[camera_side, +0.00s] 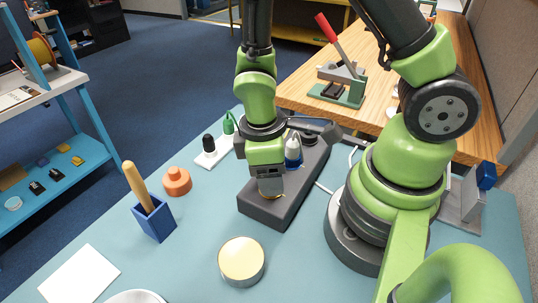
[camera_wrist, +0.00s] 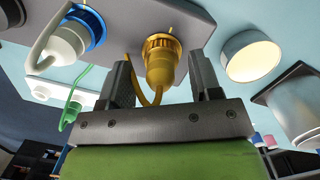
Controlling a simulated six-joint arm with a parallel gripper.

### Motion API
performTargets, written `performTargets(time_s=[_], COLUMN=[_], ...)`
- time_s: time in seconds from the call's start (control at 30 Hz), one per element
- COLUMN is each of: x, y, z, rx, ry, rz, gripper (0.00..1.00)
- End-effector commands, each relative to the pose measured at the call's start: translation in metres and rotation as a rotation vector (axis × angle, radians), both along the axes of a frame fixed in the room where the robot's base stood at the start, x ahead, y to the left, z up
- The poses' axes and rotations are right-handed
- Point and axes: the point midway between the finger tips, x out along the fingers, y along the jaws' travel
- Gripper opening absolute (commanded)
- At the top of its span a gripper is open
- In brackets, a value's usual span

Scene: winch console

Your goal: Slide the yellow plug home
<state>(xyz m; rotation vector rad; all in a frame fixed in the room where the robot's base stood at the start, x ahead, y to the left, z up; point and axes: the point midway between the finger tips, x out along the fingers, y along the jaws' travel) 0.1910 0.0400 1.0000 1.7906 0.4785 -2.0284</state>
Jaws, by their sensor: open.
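The yellow plug (camera_wrist: 160,68) is in the middle of the wrist view, with its front end at a yellow ring socket (camera_wrist: 162,42) on the grey console (camera_wrist: 190,25). A yellow cord loops from it to the left. How deep the plug sits I cannot tell. My gripper (camera_wrist: 161,80) is open, with one finger on each side of the plug and a visible gap to both. In the side view my gripper (camera_side: 269,185) is low over the front end of the grey console (camera_side: 290,205) and hides most of the plug.
A white plug in a blue ring (camera_wrist: 65,42) sits on the same console, near my gripper. A white strip with black and green plugs (camera_side: 212,152), an orange knob (camera_side: 177,181), a blue holder (camera_side: 155,218) and a round tin (camera_side: 242,261) stand around it.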

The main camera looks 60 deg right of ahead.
Motion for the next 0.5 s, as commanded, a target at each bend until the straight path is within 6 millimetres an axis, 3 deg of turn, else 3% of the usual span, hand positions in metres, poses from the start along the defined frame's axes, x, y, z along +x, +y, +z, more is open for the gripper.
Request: performTargets(time_s=[0.5], x=[0.009], y=[0.006], z=[0.078], rx=[0.004], ry=[-0.007], rz=[-0.001], gripper=[0.58])
